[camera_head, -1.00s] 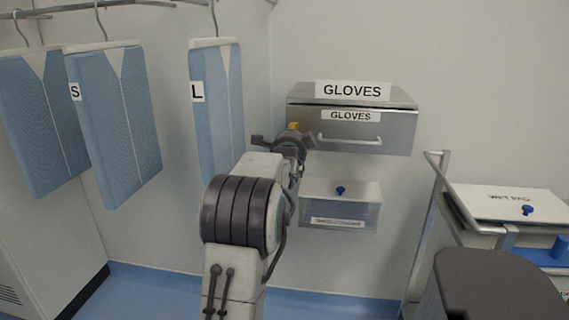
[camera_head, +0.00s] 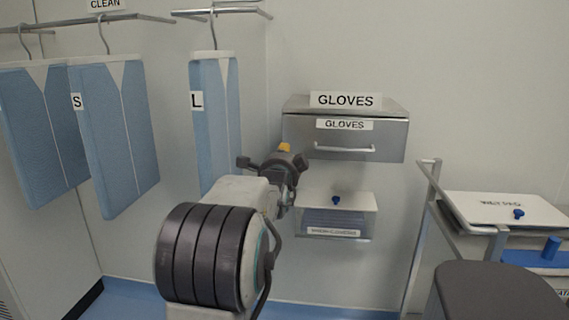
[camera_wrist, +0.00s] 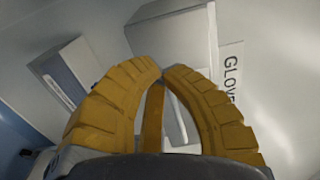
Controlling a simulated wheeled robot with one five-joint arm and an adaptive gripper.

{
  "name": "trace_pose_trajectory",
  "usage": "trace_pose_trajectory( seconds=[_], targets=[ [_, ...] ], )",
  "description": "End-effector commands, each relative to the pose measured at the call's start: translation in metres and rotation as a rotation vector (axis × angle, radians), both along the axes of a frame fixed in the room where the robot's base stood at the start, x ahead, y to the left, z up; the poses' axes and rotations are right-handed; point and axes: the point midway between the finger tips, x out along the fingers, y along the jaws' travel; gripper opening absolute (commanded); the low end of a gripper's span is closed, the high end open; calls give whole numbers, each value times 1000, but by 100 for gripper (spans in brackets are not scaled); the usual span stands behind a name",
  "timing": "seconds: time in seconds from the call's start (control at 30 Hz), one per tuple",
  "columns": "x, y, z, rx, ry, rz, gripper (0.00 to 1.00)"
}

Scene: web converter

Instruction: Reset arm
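My gripper (camera_wrist: 162,70) shows large in the wrist view. Its two ridged yellow fingers curve inward and their tips come together, with no object seen between them. In the head view only a small yellow part of my gripper (camera_head: 285,147) shows beyond the wrist. It appears in front of the wall, just left of the grey glove box (camera_head: 300,140). My arm rises from the bottom of the picture and hides part of the wall.
A clear-fronted box with a white lid (camera_head: 358,200) is below the glove box. Blue garments (camera_head: 120,140) hang from rails at left. A cart with a white lidded box (camera_head: 500,208) stands at right. Open wall lies above the glove box.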

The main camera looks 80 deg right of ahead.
Motion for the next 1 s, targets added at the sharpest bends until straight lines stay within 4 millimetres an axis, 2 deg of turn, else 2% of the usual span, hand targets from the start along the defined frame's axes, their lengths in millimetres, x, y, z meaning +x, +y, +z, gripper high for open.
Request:
trace_pose_trajectory(
  seconds=[0.1, 0.3, 0.77, 0.87, 0.97, 1.0],
  targets=[
    [-1, 15, 0, -1, 0, 0, 0],
    [-2, 29, 0, 0, 0, 0, 0],
    [-2, 34, 0, 1, 1, 1, 0],
    [7, 38, 2, 11, 18, 19, 0],
    [34, 48, 5, 43, 69, 69, 0],
    [49, 56, 6, 62, 102, 101, 0]
  ],
)
